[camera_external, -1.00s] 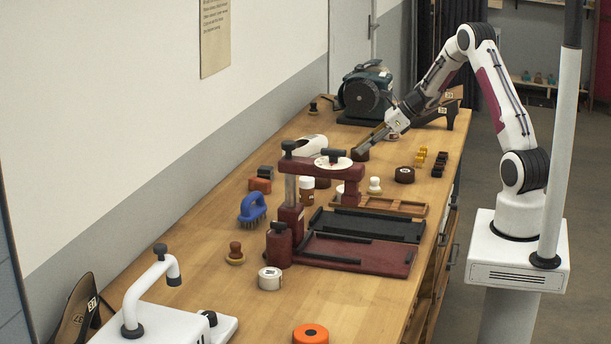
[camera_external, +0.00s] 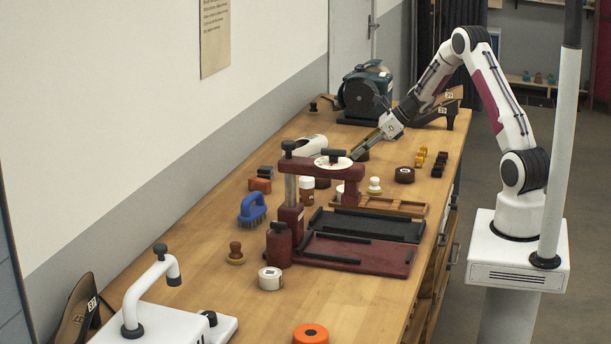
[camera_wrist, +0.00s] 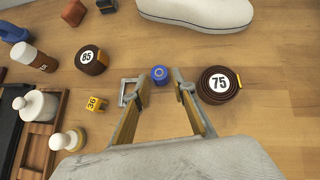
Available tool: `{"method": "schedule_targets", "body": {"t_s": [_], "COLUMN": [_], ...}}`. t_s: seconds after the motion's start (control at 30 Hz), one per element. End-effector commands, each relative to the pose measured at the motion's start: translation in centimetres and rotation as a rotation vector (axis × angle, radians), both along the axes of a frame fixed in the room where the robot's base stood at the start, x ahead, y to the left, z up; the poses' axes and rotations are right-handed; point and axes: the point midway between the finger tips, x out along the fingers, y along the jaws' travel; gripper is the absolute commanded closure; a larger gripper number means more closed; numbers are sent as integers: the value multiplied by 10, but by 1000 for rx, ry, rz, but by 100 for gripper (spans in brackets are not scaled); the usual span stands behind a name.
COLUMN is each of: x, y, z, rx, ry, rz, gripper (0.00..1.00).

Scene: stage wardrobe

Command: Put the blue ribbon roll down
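The small blue ribbon roll (camera_wrist: 160,74) shows in the wrist view, end face up, on or very near the wooden table top. It lies between and slightly beyond the fingertips of my gripper (camera_wrist: 162,84). The fingers are apart, with a visible gap between the roll and the right finger. I see no grip on the roll. In the outside view my gripper (camera_external: 360,152) reaches low over the far part of the bench, and the blue roll cannot be made out there.
A brown roll marked 75 (camera_wrist: 219,84) is close to the right finger. A square metal buckle (camera_wrist: 130,91) is beside the left finger. A white shoe form (camera_wrist: 195,12) lies beyond. A roll marked 85 (camera_wrist: 91,60) and a yellow piece marked 36 (camera_wrist: 96,104) are to the left.

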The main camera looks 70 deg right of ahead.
Motion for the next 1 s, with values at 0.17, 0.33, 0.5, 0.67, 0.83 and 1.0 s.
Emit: {"method": "schedule_targets", "body": {"t_s": [0.17, 0.33, 0.5, 0.67, 0.83, 1.0], "x": [0, 3, 13, 25, 35, 37], "y": [0, 1, 4, 7, 9, 9], "z": [0, -3, -13, -25, -33, -35], "rx": [0, 0, 0, 1, -1, -2], "ry": [0, 1, 2, 1, 1, 1], "rz": [0, 1, 1, 1, 1, 0], "gripper": [75, 75, 75, 75, 75, 75]}}
